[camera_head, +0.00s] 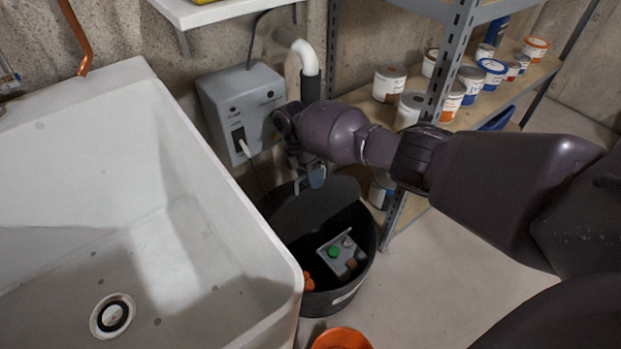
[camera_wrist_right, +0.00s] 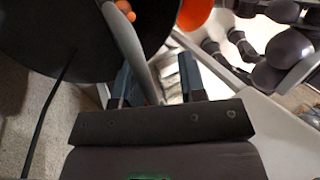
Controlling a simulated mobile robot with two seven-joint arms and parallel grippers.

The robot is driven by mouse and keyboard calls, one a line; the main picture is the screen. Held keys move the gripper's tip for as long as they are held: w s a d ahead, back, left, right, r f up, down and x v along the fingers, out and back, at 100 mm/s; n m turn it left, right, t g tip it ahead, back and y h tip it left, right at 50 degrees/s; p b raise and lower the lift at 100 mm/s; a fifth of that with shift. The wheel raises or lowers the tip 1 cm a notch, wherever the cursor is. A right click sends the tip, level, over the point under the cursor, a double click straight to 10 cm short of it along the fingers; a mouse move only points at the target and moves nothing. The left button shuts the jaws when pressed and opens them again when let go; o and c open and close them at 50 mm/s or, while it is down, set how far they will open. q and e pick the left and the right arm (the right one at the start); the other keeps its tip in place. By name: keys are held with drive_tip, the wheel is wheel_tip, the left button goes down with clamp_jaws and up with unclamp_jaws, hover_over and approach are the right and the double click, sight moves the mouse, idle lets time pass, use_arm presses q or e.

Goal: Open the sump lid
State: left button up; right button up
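The sump is a round black tub (camera_head: 363,262) on the floor beside the sink. Its dark lid (camera_head: 303,208) is tilted up at the back, so the front part of the opening shows. Inside are a grey box with a green button (camera_head: 334,251) and an orange piece (camera_head: 308,281). My right gripper (camera_head: 312,178) is above the lid's raised part, with its fingertips partly hidden in the head view. In the right wrist view its fingers (camera_wrist_right: 158,85) stand apart, with a grey bar (camera_wrist_right: 132,45) running between them; the gaps suggest no grip. My left gripper is not in view.
A white sink (camera_head: 205,160) fills the left. A grey wall box (camera_head: 243,100) with a cable and a white pipe (camera_head: 298,48) are behind the tub. A metal shelf (camera_head: 450,60) with several paint cans stands right. An orange bucket (camera_head: 341,340) is in front.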

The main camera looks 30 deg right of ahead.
use_arm(q)
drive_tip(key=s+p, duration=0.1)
drive_tip(key=p, duration=0.2)
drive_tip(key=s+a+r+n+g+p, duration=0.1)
drive_tip(key=p, duration=0.3)
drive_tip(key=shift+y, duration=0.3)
use_arm(e)
wheel_tip(320, 180, up, 20)
drive_tip(key=shift+f, duration=0.25)
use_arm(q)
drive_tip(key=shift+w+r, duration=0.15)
use_arm(e)
drive_tip(key=shift+s, duration=0.1)
